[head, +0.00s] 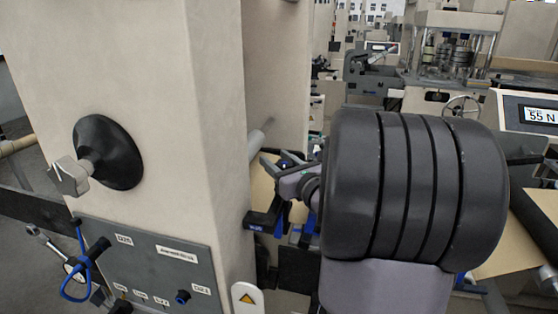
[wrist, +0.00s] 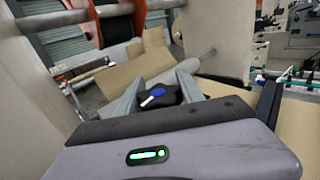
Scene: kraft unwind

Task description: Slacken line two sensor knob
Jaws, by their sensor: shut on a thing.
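In the wrist view, a dark knob (wrist: 165,96) with a blue and white mark on its face sits between the two grey fingers of my gripper (wrist: 157,90). The fingers are shut on it from either side. In the head view, my gripper (head: 288,182) is beyond the right side of the big beige column, partly hidden by my arm, and the knob cannot be made out there. No label on the knob is readable, so I cannot tell its line number.
The beige column (head: 135,70) stands close on the left, with a black-based handle (head: 108,152) and a grey labelled panel (head: 150,262). Brown paper (wrist: 122,73) lies beyond the knob. A display reading 55 N (head: 540,115) is at right.

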